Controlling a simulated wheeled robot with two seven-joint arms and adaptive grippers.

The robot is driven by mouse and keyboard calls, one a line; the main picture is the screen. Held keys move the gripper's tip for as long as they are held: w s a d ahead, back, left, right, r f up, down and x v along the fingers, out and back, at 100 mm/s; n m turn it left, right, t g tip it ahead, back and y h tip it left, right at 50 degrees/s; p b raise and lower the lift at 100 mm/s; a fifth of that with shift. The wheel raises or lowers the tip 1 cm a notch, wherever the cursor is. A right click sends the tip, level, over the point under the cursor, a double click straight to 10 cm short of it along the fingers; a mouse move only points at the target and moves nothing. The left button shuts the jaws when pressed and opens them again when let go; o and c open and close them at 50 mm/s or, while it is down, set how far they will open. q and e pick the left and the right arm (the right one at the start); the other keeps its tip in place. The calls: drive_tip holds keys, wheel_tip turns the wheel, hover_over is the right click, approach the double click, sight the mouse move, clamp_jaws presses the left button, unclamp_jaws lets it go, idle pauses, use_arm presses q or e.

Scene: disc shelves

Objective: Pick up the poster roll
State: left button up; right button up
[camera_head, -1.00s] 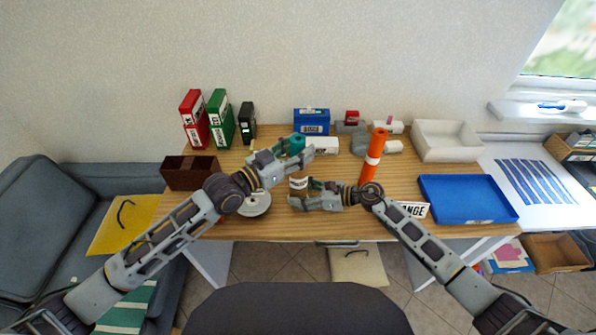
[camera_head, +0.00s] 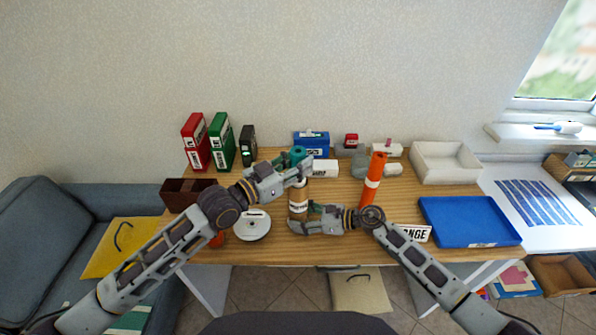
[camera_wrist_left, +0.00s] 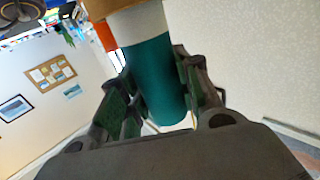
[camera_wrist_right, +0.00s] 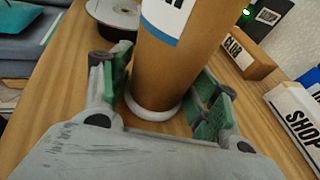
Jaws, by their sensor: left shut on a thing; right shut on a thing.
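The poster roll (camera_head: 298,191) is a brown tube with a white label and a teal upper end. It stands about upright at the front middle of the wooden table. My left gripper (camera_head: 301,166) is shut on the roll's teal end, which shows between its fingers in the left wrist view (camera_wrist_left: 150,80). My right gripper (camera_head: 308,220) is shut on the brown tube low down, near its white bottom ring, as the right wrist view (camera_wrist_right: 178,55) shows. I cannot tell whether the ring touches the table.
An orange tube (camera_head: 374,180) stands just right of the roll. A white disc (camera_head: 253,225) lies to its left. A lettered sign (camera_head: 413,232) and a blue tray (camera_head: 470,220) are at the right. Boxes and binders (camera_head: 222,140) line the back.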

use_arm(q)
wheel_tip(320, 180, up, 24)
drive_tip(key=shift+r, duration=0.15)
idle(0.6)
idle(0.3)
use_arm(e)
drive_tip(key=o, duration=0.8)
drive_tip(key=shift+o, duration=0.2)
drive_tip(key=shift+d, duration=0.2)
drive_tip(key=shift+v, duration=5.85)
drive_tip(key=shift+s, duration=0.1)
use_arm(q)
drive_tip(key=shift+s, duration=0.1)
use_arm(e)
drive_tip(key=shift+s, duration=0.15)
